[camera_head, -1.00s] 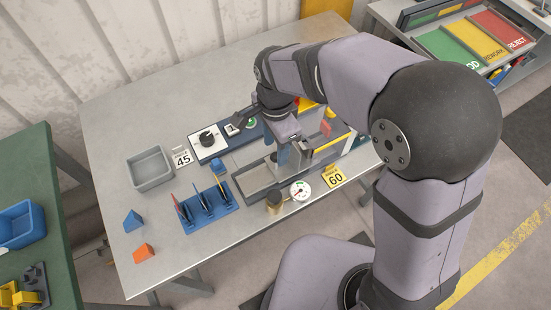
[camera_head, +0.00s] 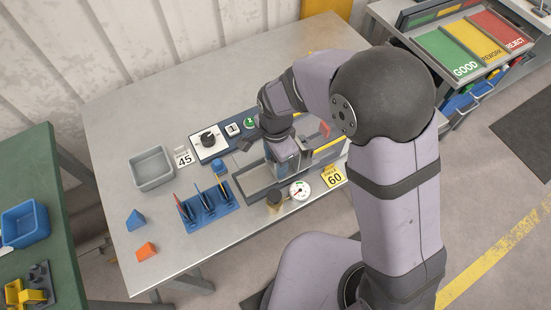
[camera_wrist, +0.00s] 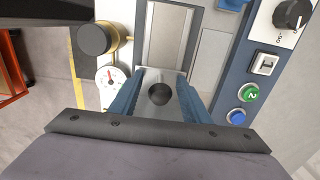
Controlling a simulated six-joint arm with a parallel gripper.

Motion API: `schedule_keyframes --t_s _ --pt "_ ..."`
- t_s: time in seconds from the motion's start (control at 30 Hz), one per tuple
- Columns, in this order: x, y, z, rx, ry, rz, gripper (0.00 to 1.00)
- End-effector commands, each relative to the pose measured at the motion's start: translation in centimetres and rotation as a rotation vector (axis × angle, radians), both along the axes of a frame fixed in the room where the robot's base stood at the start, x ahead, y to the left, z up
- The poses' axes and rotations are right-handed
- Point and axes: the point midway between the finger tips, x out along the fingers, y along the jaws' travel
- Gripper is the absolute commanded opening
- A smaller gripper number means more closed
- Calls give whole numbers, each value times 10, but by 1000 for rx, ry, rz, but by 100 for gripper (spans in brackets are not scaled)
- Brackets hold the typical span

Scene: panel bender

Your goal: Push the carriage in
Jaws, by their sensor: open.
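In the wrist view, a round black knob (camera_wrist: 159,94) sits between the two blue fingers of my gripper (camera_wrist: 160,80). The fingers are open with a gap on both sides of the knob. Beyond the knob, a grey plate (camera_wrist: 168,36) lies within the frame of the bender; I cannot tell whether it is the carriage. In the head view, my gripper (camera_head: 288,172) points down over the grey bender frame (camera_head: 255,190) and hides the knob and most of the carriage.
A dial gauge (camera_head: 299,191) and a brass-stemmed black knob (camera_head: 274,202) stand at the front. A control panel (camera_head: 209,142) with a dial, switch and buttons lies behind. A blue tool rack (camera_head: 207,208) and grey bin (camera_head: 152,168) are left.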

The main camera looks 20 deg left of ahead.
Motion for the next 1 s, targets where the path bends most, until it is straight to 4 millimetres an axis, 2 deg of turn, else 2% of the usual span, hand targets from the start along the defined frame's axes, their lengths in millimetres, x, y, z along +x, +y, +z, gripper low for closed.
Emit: schedule_keyframes --t_s 0.03,0.07,0.2,0.23,0.4,0.67,0.97,1.0 --pt "0 0 0 0 0 0 43" --pt "0 0 0 0 0 0 38" --pt "0 0 0 0 0 0 4" --pt "0 0 0 0 0 0 0" --pt "3 -3 1 0 0 -2 0" --pt "28 -27 1 0 -1 -3 0" --pt "31 -29 1 0 -4 1 0" --pt "31 -29 1 0 -4 1 32"
